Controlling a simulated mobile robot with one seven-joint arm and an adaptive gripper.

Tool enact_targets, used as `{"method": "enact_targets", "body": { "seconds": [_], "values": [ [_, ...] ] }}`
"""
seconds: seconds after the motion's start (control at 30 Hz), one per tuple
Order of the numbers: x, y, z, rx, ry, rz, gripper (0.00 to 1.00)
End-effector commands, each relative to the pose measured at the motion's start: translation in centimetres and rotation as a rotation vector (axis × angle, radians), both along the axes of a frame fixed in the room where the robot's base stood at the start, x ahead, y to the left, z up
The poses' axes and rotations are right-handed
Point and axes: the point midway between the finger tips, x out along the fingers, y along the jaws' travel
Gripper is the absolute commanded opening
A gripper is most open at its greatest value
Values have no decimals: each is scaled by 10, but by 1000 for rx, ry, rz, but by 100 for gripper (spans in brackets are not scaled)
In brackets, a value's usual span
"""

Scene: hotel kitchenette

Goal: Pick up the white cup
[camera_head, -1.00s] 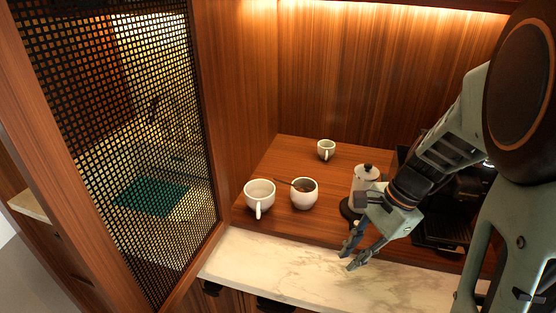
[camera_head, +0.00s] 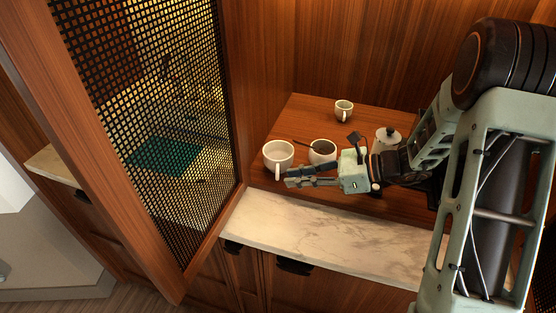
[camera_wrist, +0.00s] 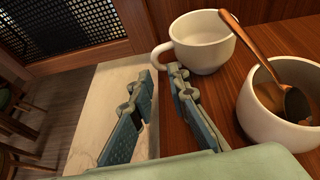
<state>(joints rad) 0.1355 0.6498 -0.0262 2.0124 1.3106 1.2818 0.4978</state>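A large white cup (camera_head: 279,153) with a handle stands upright at the left front of the wooden counter. In the wrist view this white cup (camera_wrist: 205,45) is just ahead of the fingertips, its handle on the near left side. My gripper (camera_head: 291,177) points left, close to the cup's handle side. In the wrist view my gripper (camera_wrist: 162,75) is open, with nothing between its fingers and the handle just beyond the gap. A smaller white cup (camera_head: 344,110) stands farther back.
A white bowl (camera_head: 322,150) with a copper-coloured spoon (camera_wrist: 262,62) stands right of the cup, close to my gripper. A white lidded pot (camera_head: 387,139) is farther right. A mesh panel (camera_head: 165,110) stands at left. The marble ledge (camera_head: 300,228) in front is clear.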

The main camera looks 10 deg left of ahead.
Motion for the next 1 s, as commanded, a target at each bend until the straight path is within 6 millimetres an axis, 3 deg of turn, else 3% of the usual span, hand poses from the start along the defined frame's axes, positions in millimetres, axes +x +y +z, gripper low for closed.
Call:
{"method": "enact_targets", "body": {
  "seconds": [0.43,0.7,0.87,1.0],
  "values": [
    [-1,49,-18,-2,2,1,16],
    [0,52,-20,-1,0,1,16],
    [0,52,-20,-1,0,1,0],
    [0,52,-20,-1,0,0,0]
  ]
}}
